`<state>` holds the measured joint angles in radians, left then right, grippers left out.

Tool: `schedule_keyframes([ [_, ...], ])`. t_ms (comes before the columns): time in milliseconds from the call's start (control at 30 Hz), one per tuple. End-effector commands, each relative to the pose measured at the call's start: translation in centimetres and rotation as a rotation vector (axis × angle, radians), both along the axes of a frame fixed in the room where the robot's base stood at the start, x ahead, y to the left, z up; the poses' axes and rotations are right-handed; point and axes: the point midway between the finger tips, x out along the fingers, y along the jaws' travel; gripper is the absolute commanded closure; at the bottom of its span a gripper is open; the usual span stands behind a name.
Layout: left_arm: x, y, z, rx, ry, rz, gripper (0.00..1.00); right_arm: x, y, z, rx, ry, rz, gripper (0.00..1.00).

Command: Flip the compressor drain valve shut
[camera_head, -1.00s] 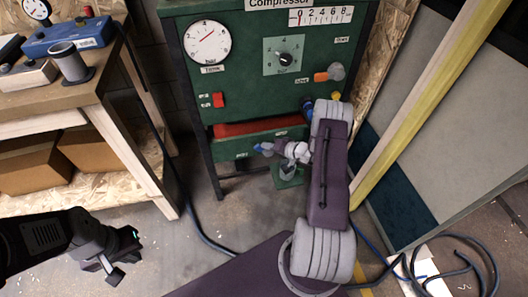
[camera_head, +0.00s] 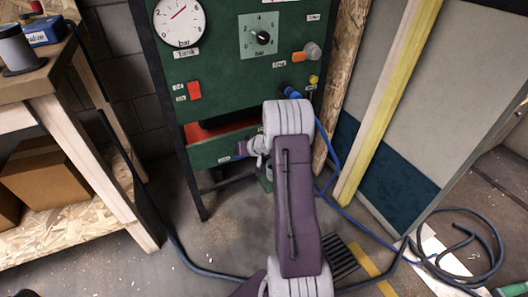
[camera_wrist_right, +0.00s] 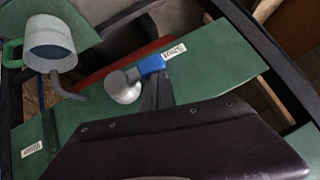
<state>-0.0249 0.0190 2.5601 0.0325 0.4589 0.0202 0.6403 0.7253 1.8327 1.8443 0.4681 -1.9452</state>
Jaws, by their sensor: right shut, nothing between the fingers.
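The drain valve shows in the right wrist view as a blue lever (camera_wrist_right: 152,65) on a round silver hub (camera_wrist_right: 123,86), on a green strip of the compressor (camera_wrist_right: 218,62). The lever's blue end points toward and lies beside the "Shut" label (camera_wrist_right: 174,50). My right gripper (camera_wrist_right: 158,92) is shut and empty, with its dark fingertips close beside the lever; I cannot tell whether they touch. In the head view my right gripper (camera_head: 250,150) is at the low green strip, and my arm hides most of the valve. My left gripper is out of view.
A pale cup (camera_wrist_right: 50,45) hangs left of the valve in the wrist view. A blue hose (camera_head: 330,150) runs down right of the compressor. A wooden bench (camera_head: 95,155) stands left, a leaning panel (camera_head: 410,110) right. A dark hose (camera_head: 470,225) lies coiled on the floor.

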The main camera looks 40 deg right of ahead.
Motion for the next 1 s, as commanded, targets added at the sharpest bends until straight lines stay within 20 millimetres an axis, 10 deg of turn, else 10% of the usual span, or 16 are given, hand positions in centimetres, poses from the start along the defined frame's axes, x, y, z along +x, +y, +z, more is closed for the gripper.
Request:
schedule_keyframes([
  [767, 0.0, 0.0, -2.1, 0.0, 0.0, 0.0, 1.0, 0.0, 0.3, -0.4, -0.061, 0.023, 0.001, 1.0],
  [1000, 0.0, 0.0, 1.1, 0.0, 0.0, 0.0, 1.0, 1.2, 0.4, 3.9, -0.066, 0.017, 0.005, 1.0],
])
